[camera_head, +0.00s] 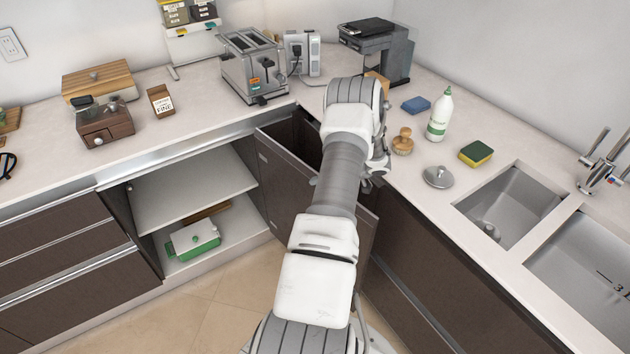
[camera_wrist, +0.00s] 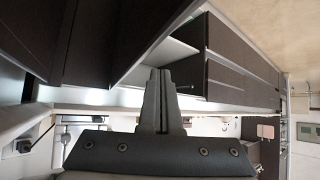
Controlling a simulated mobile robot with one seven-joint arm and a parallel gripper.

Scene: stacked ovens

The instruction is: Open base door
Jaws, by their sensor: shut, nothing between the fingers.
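A dark brown base door (camera_head: 278,192) stands swung out from the left run of cabinets, beside an open compartment with a white shelf (camera_head: 195,186). A second dark panel (camera_head: 367,232) shows beside my forearm at the corner. In the wrist view, which looks upside down, my gripper (camera_wrist: 158,76) is shut and empty, with its fingers together. A dark panel (camera_wrist: 150,45) and the pale shelf (camera_wrist: 165,55) lie beyond the fingertips. I cannot tell whether the fingers touch the panel. In the head view my arm hides the gripper and part of the corner.
A green and white box (camera_head: 194,240) sits low in the open compartment. A toaster (camera_head: 254,65) and coffee machine (camera_head: 377,48) stand on the counter behind. A white bottle (camera_head: 440,115), sponge (camera_head: 475,154) and sink (camera_head: 512,205) are on the right. The floor before the compartment is clear.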

